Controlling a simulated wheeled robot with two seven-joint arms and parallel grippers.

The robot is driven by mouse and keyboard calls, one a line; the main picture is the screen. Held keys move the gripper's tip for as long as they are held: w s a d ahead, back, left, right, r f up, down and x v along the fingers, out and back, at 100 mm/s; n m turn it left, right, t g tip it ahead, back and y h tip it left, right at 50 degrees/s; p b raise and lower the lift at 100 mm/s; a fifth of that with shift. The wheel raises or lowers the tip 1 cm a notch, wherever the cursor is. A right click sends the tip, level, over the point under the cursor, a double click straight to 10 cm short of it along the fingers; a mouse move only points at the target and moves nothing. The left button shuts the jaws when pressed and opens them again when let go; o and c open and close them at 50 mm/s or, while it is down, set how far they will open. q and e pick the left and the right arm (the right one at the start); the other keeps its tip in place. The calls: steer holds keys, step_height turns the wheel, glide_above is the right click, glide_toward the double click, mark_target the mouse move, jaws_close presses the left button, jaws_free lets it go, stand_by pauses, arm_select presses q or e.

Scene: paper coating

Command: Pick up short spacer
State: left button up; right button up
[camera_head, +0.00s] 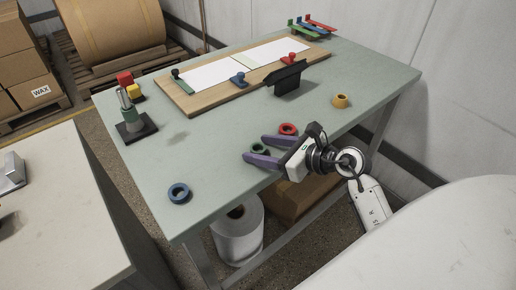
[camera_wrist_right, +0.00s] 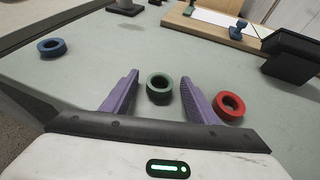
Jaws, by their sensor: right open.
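Several ring-shaped spacers lie flat on the table; I cannot tell which one the task calls short. My right gripper (camera_head: 256,147) is open, its purple fingers on either side of a dark green ring (camera_head: 260,149) with visible gaps. In the right wrist view the green ring (camera_wrist_right: 159,90) sits between the fingers, apart from both. A red ring (camera_head: 288,129) lies just beyond one finger; it also shows in the right wrist view (camera_wrist_right: 229,105). A blue ring (camera_head: 179,193) is near the table's front left, and a yellow ring (camera_head: 341,100) is to the right. My left gripper is out of view.
The green table (camera_head: 215,200) is clear between the blue and green rings. A wooden board (camera_head: 180,97) with white sheets and clamps lies at the back. A black angled block (camera_head: 288,78) stands before it. A stand (camera_head: 132,124) is at the left.

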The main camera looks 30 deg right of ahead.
steer(key=c, duration=1.1)
